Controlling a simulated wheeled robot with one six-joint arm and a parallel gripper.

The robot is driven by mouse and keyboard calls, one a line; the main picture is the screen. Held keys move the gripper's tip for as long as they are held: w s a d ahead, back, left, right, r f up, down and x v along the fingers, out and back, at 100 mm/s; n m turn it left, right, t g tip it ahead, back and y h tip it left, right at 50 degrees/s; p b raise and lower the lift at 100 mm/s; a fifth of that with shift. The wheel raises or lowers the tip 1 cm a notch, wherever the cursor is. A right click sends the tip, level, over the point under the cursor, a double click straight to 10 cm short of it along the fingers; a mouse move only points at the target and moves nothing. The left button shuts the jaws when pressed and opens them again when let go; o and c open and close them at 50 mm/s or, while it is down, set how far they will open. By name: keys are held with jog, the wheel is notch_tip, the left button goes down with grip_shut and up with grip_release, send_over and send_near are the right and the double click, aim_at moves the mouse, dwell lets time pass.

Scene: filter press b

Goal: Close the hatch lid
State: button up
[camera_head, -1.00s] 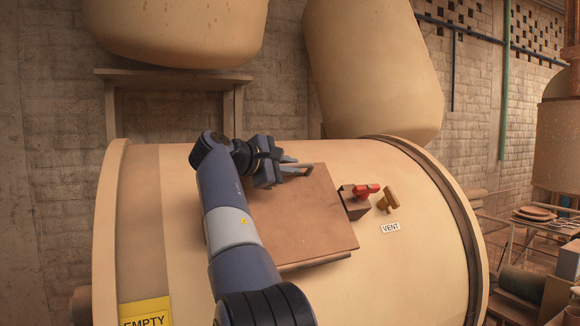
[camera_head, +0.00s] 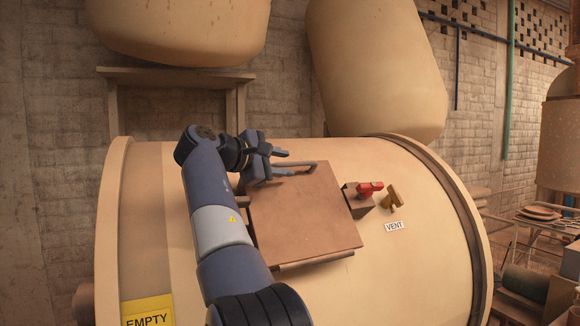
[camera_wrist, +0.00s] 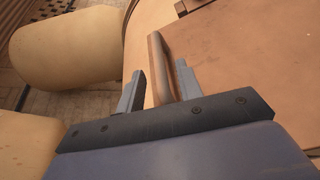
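The hatch lid (camera_head: 306,216) is a flat brown square panel lying over the top of the cream tank; I cannot tell whether it is fully seated. A bar handle (camera_head: 306,166) runs along its far edge. My gripper (camera_head: 284,162) is at the left end of this handle, with its fingers spread apart. In the wrist view my gripper (camera_wrist: 160,88) has one finger on each side of the handle (camera_wrist: 158,66), with a gap on the left side. The lid surface (camera_wrist: 240,55) fills the right of that view.
A red-handled fitting on a brown block (camera_head: 360,197) sits just right of the lid, beside a brass valve handle (camera_head: 393,197) and a VENT label (camera_head: 394,226). A raised rim (camera_head: 450,195) bounds the tank on the right. Large cream vessels (camera_head: 375,70) hang behind.

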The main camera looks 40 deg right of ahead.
aim_at(291, 163)
jog(key=v, duration=0.7)
jog(key=shift+a, duration=0.2)
jog(key=shift+r, duration=0.1)
jog(key=x, duration=1.1)
jog(key=shift+s+p, duration=0.1)
jog(key=shift+p, duration=0.2)
jog(key=shift+s+a+r, duration=0.2)
jog(key=shift+s, duration=0.15)
jog(key=shift+w, duration=0.1)
